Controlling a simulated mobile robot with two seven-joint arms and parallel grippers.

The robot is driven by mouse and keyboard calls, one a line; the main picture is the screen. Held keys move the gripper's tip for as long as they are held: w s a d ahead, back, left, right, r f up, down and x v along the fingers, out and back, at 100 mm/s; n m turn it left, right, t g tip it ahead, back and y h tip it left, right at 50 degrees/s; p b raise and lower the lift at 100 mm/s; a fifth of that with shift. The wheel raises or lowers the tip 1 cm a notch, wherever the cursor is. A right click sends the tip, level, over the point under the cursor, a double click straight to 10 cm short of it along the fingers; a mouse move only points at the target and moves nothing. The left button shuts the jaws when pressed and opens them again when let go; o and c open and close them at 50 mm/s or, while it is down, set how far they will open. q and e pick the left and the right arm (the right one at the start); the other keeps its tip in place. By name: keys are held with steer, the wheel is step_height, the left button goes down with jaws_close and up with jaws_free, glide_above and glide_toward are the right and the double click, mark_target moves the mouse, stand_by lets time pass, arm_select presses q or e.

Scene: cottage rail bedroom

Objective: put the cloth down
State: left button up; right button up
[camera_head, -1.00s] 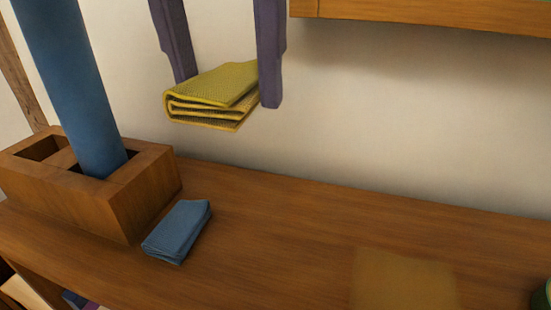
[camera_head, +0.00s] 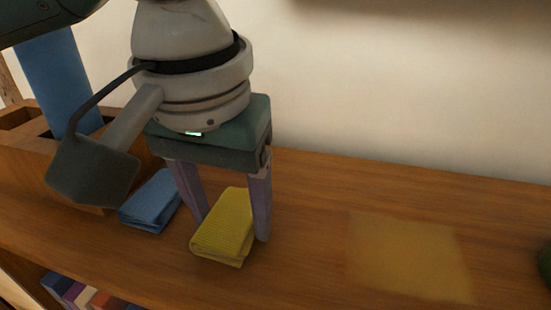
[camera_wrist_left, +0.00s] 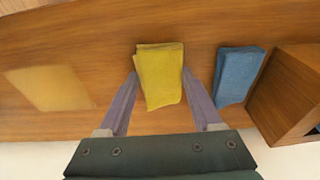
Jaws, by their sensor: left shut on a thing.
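A folded yellow cloth (camera_head: 226,232) is between the two purple fingers of my left gripper (camera_head: 232,228), at the wooden shelf top (camera_head: 310,215). The gripper points down and is shut on the cloth. In the left wrist view the yellow cloth (camera_wrist_left: 160,78) shows between the fingertips of the left gripper (camera_wrist_left: 160,82). The cloth is low over the wood; I cannot tell whether its underside touches. My right gripper is in neither view.
A folded blue cloth (camera_head: 152,203) lies just left of the yellow one. A wooden box (camera_head: 40,170) with a tall blue object (camera_head: 58,75) stands behind it at the left. A pale yellowish square patch (camera_head: 410,258) marks the shelf to the right. The wood between is clear.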

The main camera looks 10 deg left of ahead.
mark_target(225, 228)
arm_select(q)
steer(key=shift+f, duration=0.15)
steer(key=o, duration=1.2)
steer(key=r+p, duration=0.1)
steer(key=r, duration=0.3)
steer(key=s+r+p, duration=0.1)
steer(key=r, duration=0.3)
steer(key=r+p, duration=0.1)
steer(key=r, duration=0.3)
steer(key=shift+s+r, duration=0.1)
steer(key=shift+s, duration=0.3)
steer(key=shift+d, duration=0.15)
